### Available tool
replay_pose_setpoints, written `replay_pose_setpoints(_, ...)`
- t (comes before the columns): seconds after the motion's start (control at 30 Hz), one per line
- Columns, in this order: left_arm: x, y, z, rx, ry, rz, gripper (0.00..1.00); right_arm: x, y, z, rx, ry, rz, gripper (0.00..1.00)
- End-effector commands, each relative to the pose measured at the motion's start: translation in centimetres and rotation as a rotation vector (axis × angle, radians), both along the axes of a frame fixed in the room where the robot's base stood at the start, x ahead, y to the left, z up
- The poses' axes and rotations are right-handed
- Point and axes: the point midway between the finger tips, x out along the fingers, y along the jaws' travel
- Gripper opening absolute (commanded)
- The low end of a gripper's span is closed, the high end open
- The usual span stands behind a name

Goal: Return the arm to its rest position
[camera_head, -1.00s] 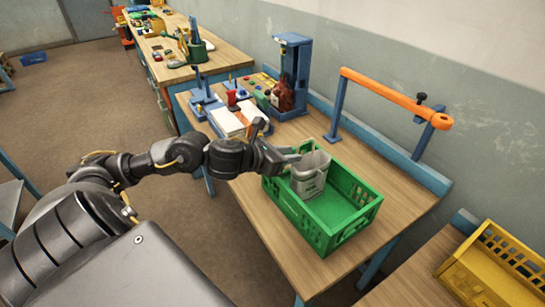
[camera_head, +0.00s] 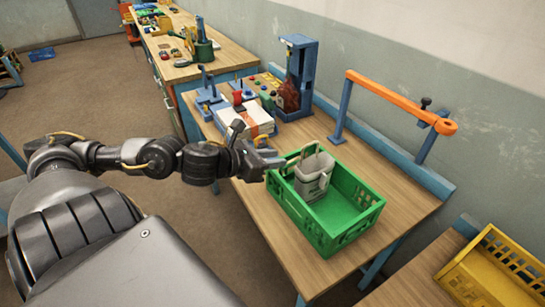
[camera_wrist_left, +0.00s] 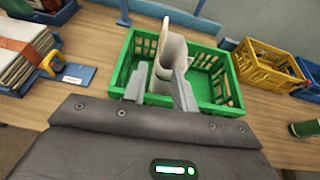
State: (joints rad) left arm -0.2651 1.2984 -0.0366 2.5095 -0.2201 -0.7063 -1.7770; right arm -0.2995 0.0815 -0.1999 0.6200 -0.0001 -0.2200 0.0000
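A pale grey sack (camera_head: 313,178) with a loop handle stands upright in the left part of a green crate (camera_head: 362,220) on the table. It also shows in the left wrist view (camera_wrist_left: 172,52), beyond my fingers. My left gripper (camera_head: 286,160) is left of the sack, over the crate's left rim. Its two fingers (camera_wrist_left: 160,88) are apart in the left wrist view, and nothing appears clamped between them. Whether a finger touches the sack's edge is hard to tell. My right gripper is in no view.
An orange bar on blue posts (camera_head: 400,97) stands behind the crate. Stacked cloth sacks (camera_head: 247,118) and a blue sewing stand (camera_head: 298,75) are at the table's far left. A yellow crate (camera_head: 490,265) is at lower right. The floor at left is open.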

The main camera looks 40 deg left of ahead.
Motion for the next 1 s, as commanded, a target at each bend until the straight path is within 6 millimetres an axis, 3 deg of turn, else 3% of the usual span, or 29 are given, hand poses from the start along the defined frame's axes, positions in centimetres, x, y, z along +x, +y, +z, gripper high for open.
replay_pose_setpoints(0.43, 0.0, 0.0, -0.2, -0.013, 0.005, 0.009, 0.28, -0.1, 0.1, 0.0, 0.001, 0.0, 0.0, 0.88)
replay_pose_setpoints(0.57, -0.4, 0.2, -1.7, -0.152, 0.051, 0.112, 0.28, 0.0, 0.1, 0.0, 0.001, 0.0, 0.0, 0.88)
replay_pose_setpoints(0.77, -2.7, 0.7, -7.8, -0.698, 0.229, 0.541, 0.28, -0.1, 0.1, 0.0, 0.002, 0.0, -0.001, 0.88)
replay_pose_setpoints(1.0, -9.0, -1.3, -16.9, -1.42, 0.434, 1.235, 0.28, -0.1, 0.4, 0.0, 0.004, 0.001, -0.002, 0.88)
